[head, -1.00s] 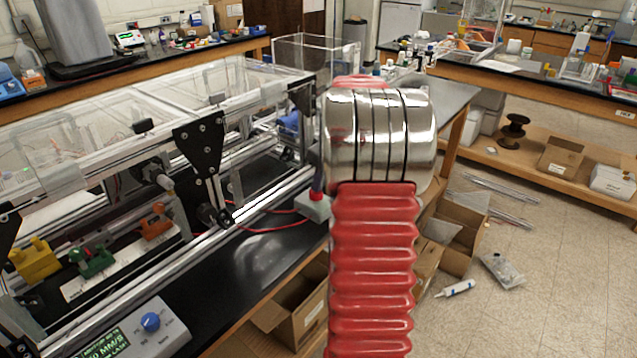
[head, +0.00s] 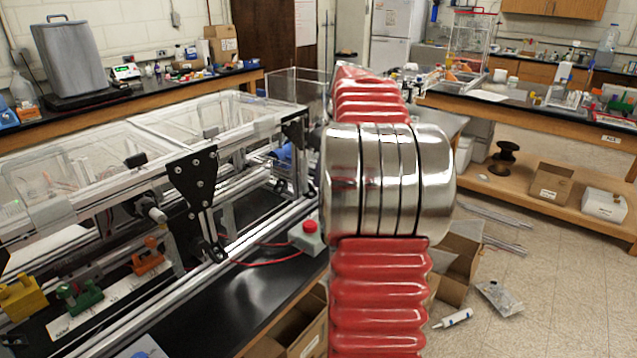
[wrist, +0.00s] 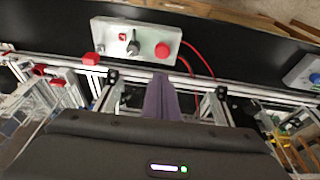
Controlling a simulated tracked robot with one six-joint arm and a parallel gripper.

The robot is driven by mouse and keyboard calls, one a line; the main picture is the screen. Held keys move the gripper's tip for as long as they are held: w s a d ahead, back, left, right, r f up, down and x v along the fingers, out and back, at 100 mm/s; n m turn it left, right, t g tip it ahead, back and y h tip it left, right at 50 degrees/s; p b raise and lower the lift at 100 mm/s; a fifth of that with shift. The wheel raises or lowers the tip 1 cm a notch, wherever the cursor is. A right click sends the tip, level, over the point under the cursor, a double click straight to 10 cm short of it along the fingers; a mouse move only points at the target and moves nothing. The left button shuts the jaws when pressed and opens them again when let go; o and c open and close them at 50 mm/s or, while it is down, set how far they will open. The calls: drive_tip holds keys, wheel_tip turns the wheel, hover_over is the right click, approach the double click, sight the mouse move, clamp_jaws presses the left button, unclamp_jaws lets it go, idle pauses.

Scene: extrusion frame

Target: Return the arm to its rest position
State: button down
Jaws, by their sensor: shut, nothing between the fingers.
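My arm (head: 380,180), a red ribbed sleeve with a silver joint, rises through the middle of the head view and bends away from the camera. Its far end hides my gripper there. In the wrist view my gripper (wrist: 162,95) shows as purple fingers pressed together with nothing between them. It is above the aluminium rail of the extrusion frame. A control box (wrist: 110,38) with a black knob and a red button lies just beyond the fingertips in that view, apart from them.
The extrusion frame (head: 222,252) with clear covers fills the left side. A red-button box (head: 308,238) stands on the black bench beside my arm. Cartons (head: 455,265) lie on the floor. Floor at right is mostly open.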

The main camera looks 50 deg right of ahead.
idle(0.7)
drive_tip(key=s+a+f+m, duration=0.3)
drive_tip(key=a+f+m, duration=0.2)
drive_tip(key=a, duration=0.1)
drive_tip(key=s+a+n, duration=0.1)
drive_tip(key=s+a, duration=0.3)
drive_tip(key=a, duration=0.8)
drive_tip(key=s+a+n+t, duration=0.1)
drive_tip(key=s+a, duration=0.4)
drive_tip(key=a, duration=0.6)
drive_tip(key=s+a+n+t, duration=0.1)
drive_tip(key=s+a, duration=0.3)
drive_tip(key=a, duration=0.8)
drive_tip(key=shift+s+a+f+n, duration=0.15)
drive_tip(key=shift+a+f+n, duration=0.15)
drive_tip(key=shift+f+n, duration=0.2)
